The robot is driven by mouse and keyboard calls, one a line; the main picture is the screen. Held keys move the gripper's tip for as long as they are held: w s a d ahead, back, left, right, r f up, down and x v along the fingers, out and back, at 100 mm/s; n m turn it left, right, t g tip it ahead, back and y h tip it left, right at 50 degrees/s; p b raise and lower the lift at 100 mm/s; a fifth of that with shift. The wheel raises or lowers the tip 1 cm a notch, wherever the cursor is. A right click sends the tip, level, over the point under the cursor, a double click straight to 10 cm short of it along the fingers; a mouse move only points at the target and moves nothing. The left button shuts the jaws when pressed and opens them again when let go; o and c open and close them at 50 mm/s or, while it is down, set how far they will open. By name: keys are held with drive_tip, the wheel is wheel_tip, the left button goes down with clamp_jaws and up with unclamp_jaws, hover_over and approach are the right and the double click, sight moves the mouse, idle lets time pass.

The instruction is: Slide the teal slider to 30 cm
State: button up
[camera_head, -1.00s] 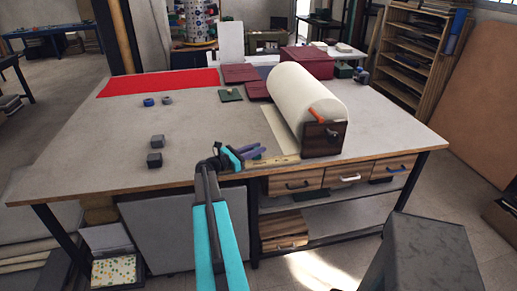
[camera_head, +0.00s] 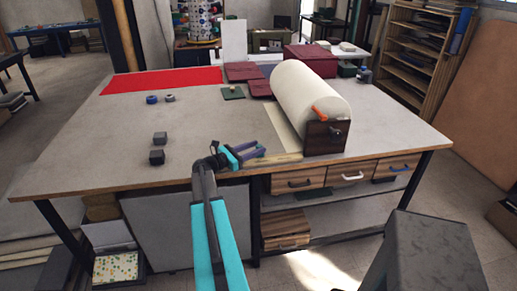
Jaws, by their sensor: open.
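A pale wooden ruler-like strip (camera_head: 282,159) lies along the table's front edge, left of the dark end block of the roll. My gripper (camera_head: 258,151), with purple fingers, is just above the table at the strip's left part. Its fingers are apart and point right, with nothing visible between them. I cannot pick out the teal slider: a teal patch beside the fingers looks like part of my wrist. My arm and gripper hide the strip's left part. Scale marks are too small to read.
A large cream roll (camera_head: 305,92) with a dark end block (camera_head: 325,137) stands right of my gripper. Dark blocks (camera_head: 157,157) sit to the left. Red cloth (camera_head: 160,80) and maroon covers (camera_head: 242,72) lie at the back. The table (camera_head: 110,155) is mostly clear at left.

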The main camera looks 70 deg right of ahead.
drive_tip(key=b+v, duration=0.3)
drive_tip(key=v, duration=0.8)
drive_tip(key=shift+w+a, duration=0.1)
